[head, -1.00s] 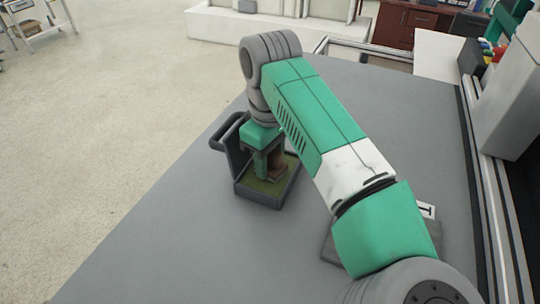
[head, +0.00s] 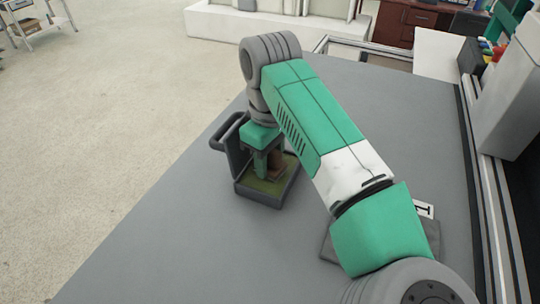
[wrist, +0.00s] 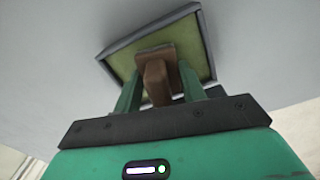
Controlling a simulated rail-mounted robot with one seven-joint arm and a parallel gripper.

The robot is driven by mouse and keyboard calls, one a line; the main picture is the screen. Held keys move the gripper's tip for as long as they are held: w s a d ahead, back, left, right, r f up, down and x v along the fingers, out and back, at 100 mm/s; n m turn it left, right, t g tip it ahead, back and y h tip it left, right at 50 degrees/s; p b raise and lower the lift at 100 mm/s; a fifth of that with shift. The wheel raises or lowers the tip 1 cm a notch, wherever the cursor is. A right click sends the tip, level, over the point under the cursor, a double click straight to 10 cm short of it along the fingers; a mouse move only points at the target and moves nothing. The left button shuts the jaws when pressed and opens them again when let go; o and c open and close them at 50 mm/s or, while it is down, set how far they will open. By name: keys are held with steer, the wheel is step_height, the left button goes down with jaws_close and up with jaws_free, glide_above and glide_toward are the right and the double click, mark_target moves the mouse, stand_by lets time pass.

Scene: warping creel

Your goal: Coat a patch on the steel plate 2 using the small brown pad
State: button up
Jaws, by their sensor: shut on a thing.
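The small brown pad (wrist: 157,65) is a brown block with a grip, held between the green fingers of my gripper (wrist: 160,88). In the head view the pad (head: 277,168) is partly hidden behind my gripper (head: 265,166). My gripper points down into an open dark case (head: 262,200) with a green bed (head: 267,187). The pad is over or on this bed; contact cannot be told. A dark grey plate (head: 327,243) lies partly under my arm, with a white marked label (head: 425,209) beside it. I cannot tell for certain which plate it is.
The case's raised side with a handle (head: 217,134) stands at its left. The grey table is clear around the case and toward its left edge. A rail (head: 484,185) runs along the right, with a grey box (head: 508,100) beyond.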

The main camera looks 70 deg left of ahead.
steer(key=shift+f, duration=0.15)
step_height(320, 180, up, 8)
steer(key=p, duration=0.8)
steer(key=shift+f, duration=0.35)
steer(key=shift+d, duration=0.1)
